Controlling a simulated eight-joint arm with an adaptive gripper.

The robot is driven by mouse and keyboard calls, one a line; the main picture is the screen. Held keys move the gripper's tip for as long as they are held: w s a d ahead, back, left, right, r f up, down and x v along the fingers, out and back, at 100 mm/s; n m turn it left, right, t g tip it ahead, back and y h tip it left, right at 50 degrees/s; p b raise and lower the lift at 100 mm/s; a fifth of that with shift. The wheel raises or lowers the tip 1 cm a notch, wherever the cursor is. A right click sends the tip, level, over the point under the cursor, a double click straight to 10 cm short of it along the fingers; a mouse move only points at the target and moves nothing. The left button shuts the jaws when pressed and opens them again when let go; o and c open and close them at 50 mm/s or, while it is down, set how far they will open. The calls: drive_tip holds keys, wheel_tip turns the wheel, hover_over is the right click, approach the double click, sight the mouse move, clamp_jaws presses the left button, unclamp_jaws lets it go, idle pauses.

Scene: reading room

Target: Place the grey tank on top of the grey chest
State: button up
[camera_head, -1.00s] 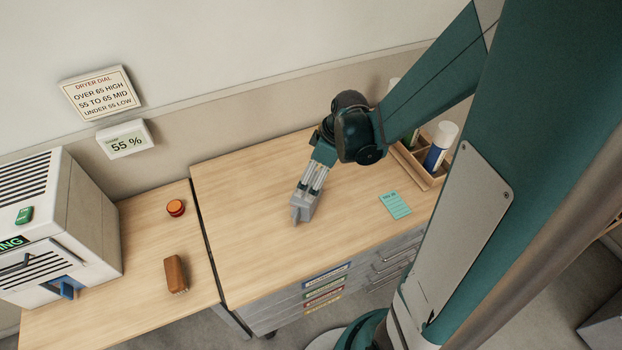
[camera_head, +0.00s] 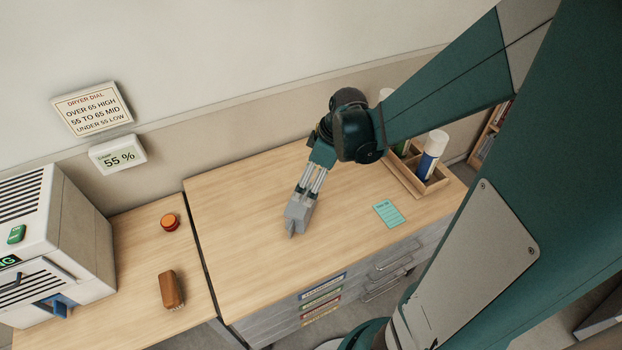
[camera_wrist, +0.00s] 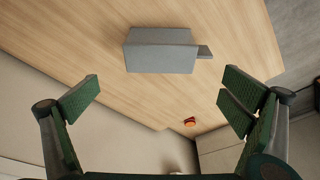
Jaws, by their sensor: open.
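The grey tank (camera_head: 298,214) is a small box with a short tab at one end. It stands on the wooden top of the grey chest (camera_head: 250,215), whose grey drawer fronts face the front. My gripper (camera_head: 309,190) is just above and behind the tank in the head view. In the wrist view the tank (camera_wrist: 160,52) lies beyond my spread, empty fingers (camera_wrist: 160,95), with clear space between them and it. The tank's underside is hidden.
A wooden caddy (camera_head: 405,178) with bottles stands at the back right, and a teal note (camera_head: 389,213) lies near the front edge. On the lower table at left are a brown brush (camera_head: 171,290), an orange knob (camera_head: 169,222) and a white dryer (camera_head: 70,240). The chest top's left part is clear.

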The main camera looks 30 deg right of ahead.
drive_tip(key=shift+r, duration=0.1)
idle(0.3)
drive_tip(key=s+a+r+m+t, duration=0.1)
drive_tip(key=s+a+r+m, duration=0.1)
drive_tip(key=r, duration=0.3)
drive_tip(key=s+a+r+m+t+h, duration=0.1)
drive_tip(key=s+a+r+m+t, duration=0.1)
drive_tip(key=s+a+r+m, duration=0.1)
drive_tip(key=s+a+r+m+t+h, duration=0.1)
drive_tip(key=s+r+m, duration=0.3)
drive_tip(key=r, duration=0.5)
drive_tip(key=shift+s+a+t, duration=0.4)
drive_tip(key=shift+s+a, duration=0.35)
drive_tip(key=shift+s, duration=0.5)
